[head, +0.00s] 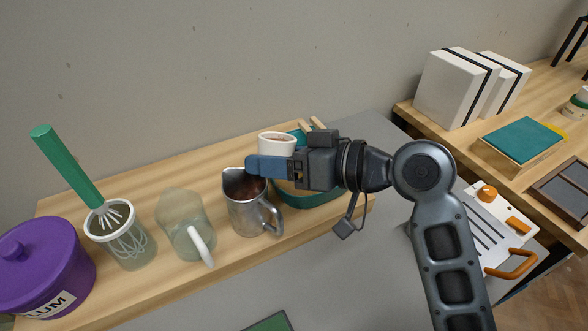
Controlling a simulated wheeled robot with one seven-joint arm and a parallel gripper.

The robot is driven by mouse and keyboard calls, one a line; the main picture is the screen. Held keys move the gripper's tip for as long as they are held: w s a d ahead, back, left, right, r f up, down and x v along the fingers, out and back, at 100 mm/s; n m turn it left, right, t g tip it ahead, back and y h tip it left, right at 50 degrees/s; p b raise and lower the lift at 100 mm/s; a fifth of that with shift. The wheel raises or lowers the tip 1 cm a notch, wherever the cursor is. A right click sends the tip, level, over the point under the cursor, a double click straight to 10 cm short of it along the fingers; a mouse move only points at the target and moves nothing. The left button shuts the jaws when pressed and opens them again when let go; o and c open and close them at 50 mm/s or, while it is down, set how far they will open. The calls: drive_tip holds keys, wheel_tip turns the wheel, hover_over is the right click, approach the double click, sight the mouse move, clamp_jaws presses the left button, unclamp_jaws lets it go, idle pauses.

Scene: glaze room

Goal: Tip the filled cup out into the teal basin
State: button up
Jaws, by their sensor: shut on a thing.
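A white cup (276,140) with brownish contents is held upright above the shelf. My gripper (268,167) is shut on the cup, with its blue fingers against the lower part of it. The teal basin (312,200) stands on the wooden shelf behind and below my gripper, which hides much of it. Wooden handles or sticks show at the basin's back edge. The cup is near the basin's left back side in the picture. Whether it is directly over the basin is hard to tell.
A metal pitcher (249,210) with dark contents stands just left of the basin. A glass jug (183,220), a whisk in a glass jar (125,250) and a purple lidded pot (40,268) stand farther left. White boxes (450,92) stand on the right table.

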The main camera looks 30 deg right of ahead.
drive_tip(key=shift+s+a+f+n+b, duration=0.25)
drive_tip(key=shift+f+n+b, duration=0.2)
drive_tip(key=shift+f, duration=0.15)
drive_tip(key=shift+s+a+r+n+t+h+b, duration=0.3)
drive_tip(key=shift+s+a+r+n+t+b, duration=0.25)
drive_tip(key=shift+n+b, duration=0.25)
drive_tip(key=shift+s+a+f+n+t+b, duration=0.1)
drive_tip(key=shift+s+a+n+t+b, duration=0.2)
drive_tip(key=shift+n+b, duration=0.55)
